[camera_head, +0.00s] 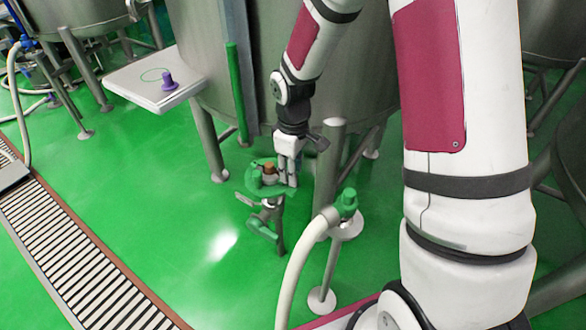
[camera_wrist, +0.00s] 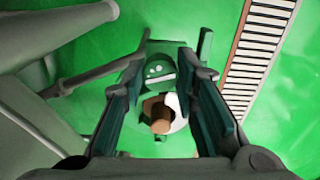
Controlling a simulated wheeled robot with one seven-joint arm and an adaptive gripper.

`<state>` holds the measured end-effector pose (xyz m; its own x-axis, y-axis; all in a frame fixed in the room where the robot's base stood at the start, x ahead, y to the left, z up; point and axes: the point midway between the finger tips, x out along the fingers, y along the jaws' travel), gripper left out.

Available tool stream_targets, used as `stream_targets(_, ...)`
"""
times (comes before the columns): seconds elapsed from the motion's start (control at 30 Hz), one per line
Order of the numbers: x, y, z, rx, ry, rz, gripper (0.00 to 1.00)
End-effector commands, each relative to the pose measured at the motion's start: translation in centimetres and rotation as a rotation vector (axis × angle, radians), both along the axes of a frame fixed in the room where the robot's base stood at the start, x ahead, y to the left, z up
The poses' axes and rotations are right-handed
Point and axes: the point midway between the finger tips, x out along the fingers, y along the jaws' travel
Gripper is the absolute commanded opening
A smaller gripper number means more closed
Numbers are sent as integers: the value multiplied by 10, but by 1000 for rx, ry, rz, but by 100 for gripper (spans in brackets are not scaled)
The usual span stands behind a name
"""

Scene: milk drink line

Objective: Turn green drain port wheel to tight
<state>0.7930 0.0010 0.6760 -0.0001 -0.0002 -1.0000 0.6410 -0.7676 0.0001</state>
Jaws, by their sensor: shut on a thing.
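The green drain port wheel (camera_head: 256,181) is at the top of a metal valve fitting in front of a large steel tank. Its green top also shows in the wrist view (camera_wrist: 159,69), with a brown-orange knob (camera_wrist: 160,117) and a pale collar nearer the camera. My gripper (camera_head: 287,180) reaches down onto the wheel. In the wrist view its two dark fingers stand on either side of the wheel, shut on it. The fingers hide parts of the wheel's sides, so exact contact is hard to see. A green lever handle (camera_head: 262,229) sits lower on the fitting.
A white hose with a green cap (camera_head: 347,203) stands close to the right. The tank's metal legs (camera_head: 208,145) surround the valve. A white shelf (camera_head: 140,80) with a purple knob (camera_head: 168,81) is at left. Green floor is open between the valve and the floor drain grate (camera_head: 75,250).

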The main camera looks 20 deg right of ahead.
Motion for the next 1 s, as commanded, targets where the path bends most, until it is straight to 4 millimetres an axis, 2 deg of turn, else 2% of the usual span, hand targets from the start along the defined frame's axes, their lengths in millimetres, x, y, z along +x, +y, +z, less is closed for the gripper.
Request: stream_targets(1.0, -1, 2, 1, -1, 0, -960, 0)
